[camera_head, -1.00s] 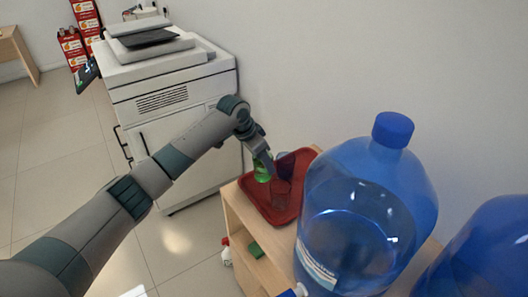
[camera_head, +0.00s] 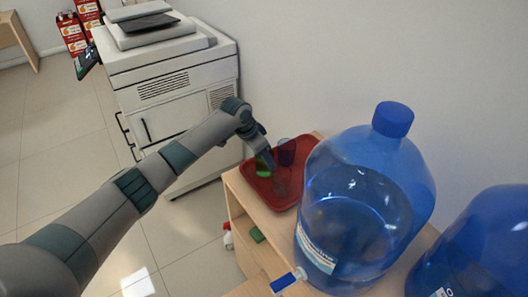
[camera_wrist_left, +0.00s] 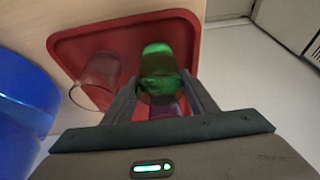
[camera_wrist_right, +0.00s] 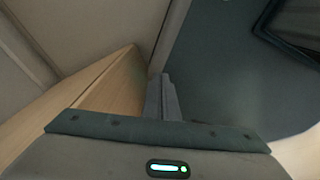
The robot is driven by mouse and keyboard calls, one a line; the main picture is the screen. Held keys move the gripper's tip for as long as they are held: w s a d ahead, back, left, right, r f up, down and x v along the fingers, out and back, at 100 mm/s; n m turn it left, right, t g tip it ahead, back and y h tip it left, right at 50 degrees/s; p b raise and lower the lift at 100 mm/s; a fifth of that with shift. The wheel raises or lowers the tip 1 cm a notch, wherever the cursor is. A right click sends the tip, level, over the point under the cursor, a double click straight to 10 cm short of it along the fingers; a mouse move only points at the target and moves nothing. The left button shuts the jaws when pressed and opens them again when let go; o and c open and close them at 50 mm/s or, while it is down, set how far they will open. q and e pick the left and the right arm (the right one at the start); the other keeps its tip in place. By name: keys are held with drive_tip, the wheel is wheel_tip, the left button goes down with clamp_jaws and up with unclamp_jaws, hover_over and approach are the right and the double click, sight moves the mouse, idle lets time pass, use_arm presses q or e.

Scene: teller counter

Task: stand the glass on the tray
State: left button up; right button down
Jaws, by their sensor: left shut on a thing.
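The green glass (camera_head: 263,169) is between the fingers of my left gripper (camera_head: 268,162), over the left part of the red tray (camera_head: 273,205). In the left wrist view the green glass (camera_wrist_left: 158,65) sits between both fingertips (camera_wrist_left: 160,88), with the tray around it. Whether its base touches the tray is unclear. A purple glass (camera_head: 287,152) and a clear reddish glass (camera_head: 282,183) also stand on the tray. My right gripper (camera_wrist_right: 162,95) shows only in its own wrist view, fingers together and empty.
The tray lies on a wooden cabinet (camera_head: 240,195). A large blue water bottle (camera_head: 365,215) stands close to its right, with another blue bottle (camera_head: 480,250) beyond. A white copier (camera_head: 175,105) is at the left. A wall is behind.

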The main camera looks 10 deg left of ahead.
use_arm(q)
drive_tip(key=shift+f, duration=0.1)
drive_tip(key=o, duration=1.4)
drive_tip(key=shift+o, duration=0.2)
drive_tip(key=b+v, duration=0.2)
drive_tip(key=v, duration=1)
drive_tip(key=shift+b, duration=0.3)
